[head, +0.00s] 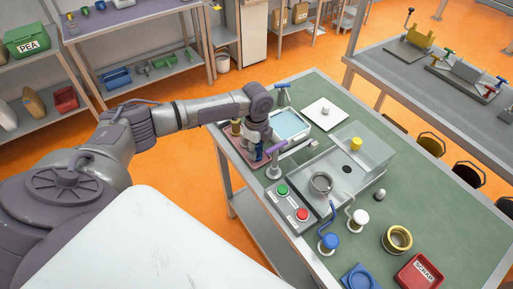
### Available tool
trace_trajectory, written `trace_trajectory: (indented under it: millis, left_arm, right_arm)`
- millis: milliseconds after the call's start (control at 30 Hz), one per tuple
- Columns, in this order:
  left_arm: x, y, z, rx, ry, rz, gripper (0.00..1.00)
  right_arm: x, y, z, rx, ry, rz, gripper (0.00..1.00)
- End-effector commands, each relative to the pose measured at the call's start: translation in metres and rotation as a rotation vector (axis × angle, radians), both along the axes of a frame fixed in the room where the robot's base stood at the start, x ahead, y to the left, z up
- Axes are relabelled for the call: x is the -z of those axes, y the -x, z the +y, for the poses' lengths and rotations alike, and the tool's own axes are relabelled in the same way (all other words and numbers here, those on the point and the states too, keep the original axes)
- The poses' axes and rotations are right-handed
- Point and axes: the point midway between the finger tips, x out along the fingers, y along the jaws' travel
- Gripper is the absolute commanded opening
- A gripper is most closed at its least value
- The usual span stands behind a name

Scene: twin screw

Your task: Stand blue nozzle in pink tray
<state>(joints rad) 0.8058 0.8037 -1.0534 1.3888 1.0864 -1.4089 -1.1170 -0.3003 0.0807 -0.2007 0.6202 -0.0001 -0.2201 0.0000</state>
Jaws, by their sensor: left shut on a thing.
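My left gripper (258,142) points down at the far left end of the green bench, over the pink tray (258,163). It is shut on a small dark blue thing, likely the blue nozzle (263,154), which is mostly hidden by the fingers. The nozzle looks roughly upright, low at the tray; I cannot tell whether its base touches the tray. A brass-coloured nozzle (236,127) stands just left of the gripper. My right gripper is not in view.
Behind are a light-blue tray (291,124) and a white plate (323,113). A grey machine (350,163), button box (292,205), gold ring (397,239) and red scrap bin (418,272) occupy the bench.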

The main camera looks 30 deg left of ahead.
Motion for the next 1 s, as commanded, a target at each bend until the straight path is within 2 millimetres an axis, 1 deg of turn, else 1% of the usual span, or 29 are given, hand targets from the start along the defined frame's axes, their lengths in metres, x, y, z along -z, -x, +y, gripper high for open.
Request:
trace_trajectory:
  millis: [167,200,267,300,367,567,600,667,700,767,1000]
  left_arm:
    - [-0.0002,-0.0004,0.0000,0.000,0.000,-0.001,0.00]
    - [-0.0002,-0.0004,0.0000,0.000,0.000,-0.001,0.36]
    - [-0.0003,-0.0004,0.0000,0.000,0.000,-0.001,0.46]
    - [-0.0003,-0.0004,0.0000,0.000,0.000,-0.001,0.53]
    - [-0.0003,-0.0004,0.0001,0.000,0.000,-0.001,0.62]
    - [-0.0002,-0.0003,0.0002,0.000,0.000,-0.001,0.62]
    - [0.0002,0.0000,0.0002,0.000,-0.001,0.000,0.65]
    - [0.0002,0.0000,0.0002,0.000,-0.001,0.000,0.75]
    - [0.0002,0.0000,0.0003,0.000,-0.001,0.000,0.82]
    - [0.0002,0.0000,0.0003,0.000,-0.001,0.000,0.91]
    - [0.0001,0.0000,0.0003,0.000,-0.001,0.000,0.91]
  right_arm:
    - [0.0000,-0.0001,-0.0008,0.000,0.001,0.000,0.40]
    - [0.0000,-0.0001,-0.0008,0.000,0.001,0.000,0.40]
    - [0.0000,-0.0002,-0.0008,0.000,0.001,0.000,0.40]
    - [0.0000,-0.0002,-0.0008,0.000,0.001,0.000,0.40]
    - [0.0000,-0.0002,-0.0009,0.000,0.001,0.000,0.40]
    - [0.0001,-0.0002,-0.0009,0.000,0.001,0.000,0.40]
    - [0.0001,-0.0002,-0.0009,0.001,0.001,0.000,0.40]
    - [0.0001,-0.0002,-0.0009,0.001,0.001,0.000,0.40]
    - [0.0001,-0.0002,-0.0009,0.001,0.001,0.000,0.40]
    - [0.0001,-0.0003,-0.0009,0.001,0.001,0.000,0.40]
    - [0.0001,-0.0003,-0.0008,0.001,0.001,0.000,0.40]
